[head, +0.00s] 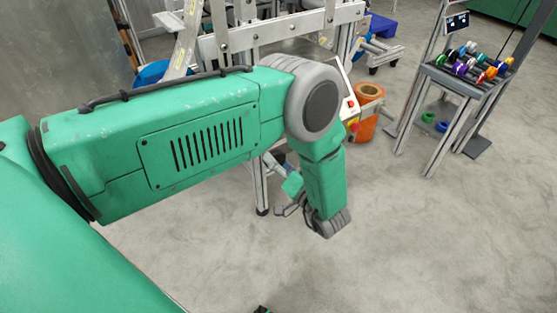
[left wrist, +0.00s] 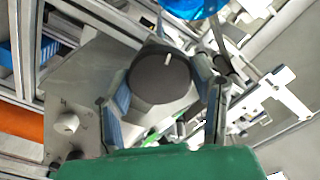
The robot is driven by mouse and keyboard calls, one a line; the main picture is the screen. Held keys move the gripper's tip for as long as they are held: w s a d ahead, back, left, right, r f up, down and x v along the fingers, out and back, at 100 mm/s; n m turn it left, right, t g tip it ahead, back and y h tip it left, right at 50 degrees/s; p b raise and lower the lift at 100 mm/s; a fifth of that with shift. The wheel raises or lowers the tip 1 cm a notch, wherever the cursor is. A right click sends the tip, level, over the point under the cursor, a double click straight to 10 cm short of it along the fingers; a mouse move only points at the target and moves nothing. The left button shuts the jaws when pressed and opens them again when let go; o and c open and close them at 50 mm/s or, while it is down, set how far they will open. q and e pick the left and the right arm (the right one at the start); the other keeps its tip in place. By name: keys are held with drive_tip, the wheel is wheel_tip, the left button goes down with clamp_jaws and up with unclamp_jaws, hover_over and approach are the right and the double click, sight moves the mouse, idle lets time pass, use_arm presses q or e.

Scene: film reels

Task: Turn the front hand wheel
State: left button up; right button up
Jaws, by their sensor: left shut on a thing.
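The hand wheel (left wrist: 162,75) is a dark grey round knob with a white mark on its rim, in the middle of the left wrist view. My left gripper (left wrist: 163,86) is shut on it, with one blue-padded finger on each side. In the head view, my green left arm reaches across the picture and bends down, hiding the wheel. Only a small part of the left gripper (head: 284,208) shows there, behind the forearm. My right gripper is not in view.
The machine's metal frame (head: 285,27) stands behind my arm. A red button (head: 351,103) and an orange bin (head: 367,110) are right of it. A stand with coloured spools (head: 468,66) is at the far right. The floor in front is clear.

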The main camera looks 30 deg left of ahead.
use_arm(q)
drive_tip(key=n+p, duration=0.2)
drive_tip(key=n, duration=0.3)
drive_tip(key=shift+a+f, duration=0.15)
drive_tip(key=shift+n+p, duration=0.45)
drive_tip(key=shift+n, duration=1.35)
drive_tip(key=shift+f+n, duration=0.1)
drive_tip(key=shift+n, duration=0.2)
drive_tip(key=o, duration=1.2)
drive_tip(key=shift+c, duration=0.2)
drive_tip(key=v, duration=1.2)
drive_tip(key=shift+w, duration=0.15)
